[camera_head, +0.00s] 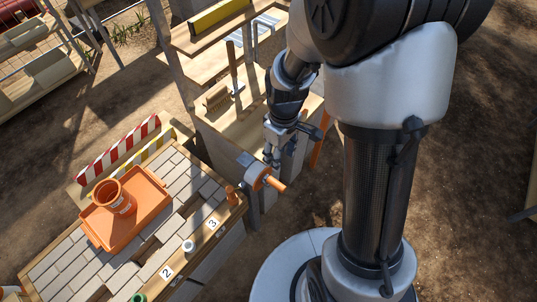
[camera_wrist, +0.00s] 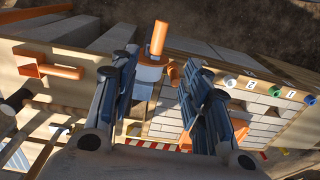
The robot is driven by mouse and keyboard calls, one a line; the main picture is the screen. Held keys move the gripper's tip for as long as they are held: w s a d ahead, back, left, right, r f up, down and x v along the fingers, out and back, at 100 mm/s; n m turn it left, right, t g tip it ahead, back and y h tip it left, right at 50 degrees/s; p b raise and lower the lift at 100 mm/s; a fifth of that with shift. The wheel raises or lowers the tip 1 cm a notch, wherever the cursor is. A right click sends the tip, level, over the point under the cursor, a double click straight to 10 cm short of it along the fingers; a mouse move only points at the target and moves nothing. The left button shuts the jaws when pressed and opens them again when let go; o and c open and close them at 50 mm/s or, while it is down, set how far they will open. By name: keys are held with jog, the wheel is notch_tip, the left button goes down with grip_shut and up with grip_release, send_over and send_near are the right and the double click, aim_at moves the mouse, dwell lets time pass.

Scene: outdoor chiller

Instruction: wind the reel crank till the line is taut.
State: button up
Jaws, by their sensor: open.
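The reel (camera_head: 258,176) is a small orange-and-grey drum at the corner of the brick-topped bench. Its orange crank handle (camera_head: 277,184) sticks out to the right. In the wrist view the handle (camera_wrist: 158,38) stands above the reel (camera_wrist: 149,74), beyond and between my fingertips. My gripper (camera_head: 271,157) is just above the reel in the head view, open and empty. In the wrist view my gripper (camera_wrist: 160,62) shows two dark fingers spread apart. I cannot tell whether a finger touches the reel. I cannot make out the line.
The bench holds an orange tray (camera_head: 145,216) with an orange pot (camera_head: 114,197) in it. A striped red-and-white board (camera_head: 118,149) stands behind. Numbered pegs, one orange (camera_head: 230,195), line the bench's front edge. Wooden shelving (camera_head: 215,65) with a brush (camera_head: 217,98) rises behind my gripper.

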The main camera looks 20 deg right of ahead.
aim_at(277, 183)
notch_tip(277, 183, down, 17)
jog(key=b, duration=0.4)
jog(key=shift+s+a+b, duration=0.1)
jog(key=shift+b, duration=0.2)
jog(key=shift+c, duration=0.3)
grip_shut()
